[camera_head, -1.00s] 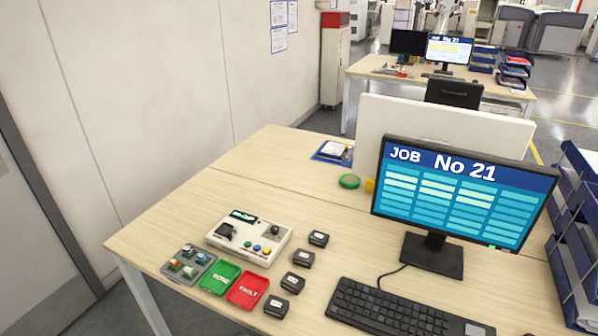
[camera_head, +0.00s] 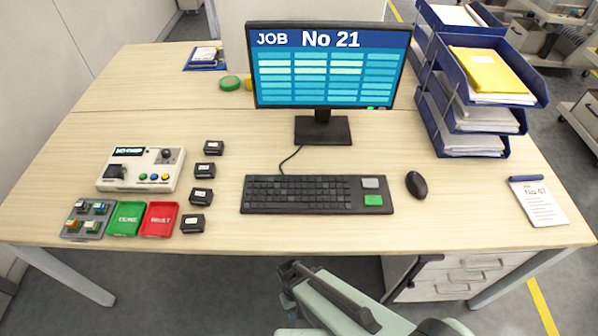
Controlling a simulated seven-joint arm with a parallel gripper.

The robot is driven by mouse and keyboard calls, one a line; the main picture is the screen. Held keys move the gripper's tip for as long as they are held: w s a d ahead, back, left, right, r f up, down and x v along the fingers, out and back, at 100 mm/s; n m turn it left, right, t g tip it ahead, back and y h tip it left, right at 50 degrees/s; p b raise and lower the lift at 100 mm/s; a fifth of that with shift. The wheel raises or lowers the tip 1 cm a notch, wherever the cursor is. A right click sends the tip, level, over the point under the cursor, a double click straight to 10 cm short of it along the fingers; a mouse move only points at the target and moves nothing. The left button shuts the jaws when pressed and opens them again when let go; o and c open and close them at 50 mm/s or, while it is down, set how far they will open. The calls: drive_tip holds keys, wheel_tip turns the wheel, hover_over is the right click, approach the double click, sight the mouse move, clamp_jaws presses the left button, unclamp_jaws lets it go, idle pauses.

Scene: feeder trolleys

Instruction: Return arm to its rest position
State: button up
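My gripper (camera_head: 287,282) shows at the bottom middle of the head view, in front of the desk's front edge and below the keyboard. Its dark end points to the upper left, with my pale green arm running to the lower right. It touches nothing on the desk that I can see. I cannot make out the gap between its fingers.
The wooden desk (camera_head: 330,230) holds a monitor (camera_head: 325,65), keyboard (camera_head: 310,194), mouse (camera_head: 416,184), white tester box (camera_head: 141,169), green tray (camera_head: 125,218), red tray (camera_head: 159,219), several black blocks, and blue paper trays (camera_head: 480,75). Drawers (camera_head: 460,275) stand beneath at right.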

drive_tip(key=s+d+f+m+g+y, duration=0.1)
drive_tip(key=d+m, duration=0.4)
drive_tip(key=d, duration=1.1)
drive_tip(key=shift+s+d+g+y, duration=0.25)
drive_tip(key=shift+s+g+y, duration=0.25)
drive_tip(key=shift+s+g, duration=0.2)
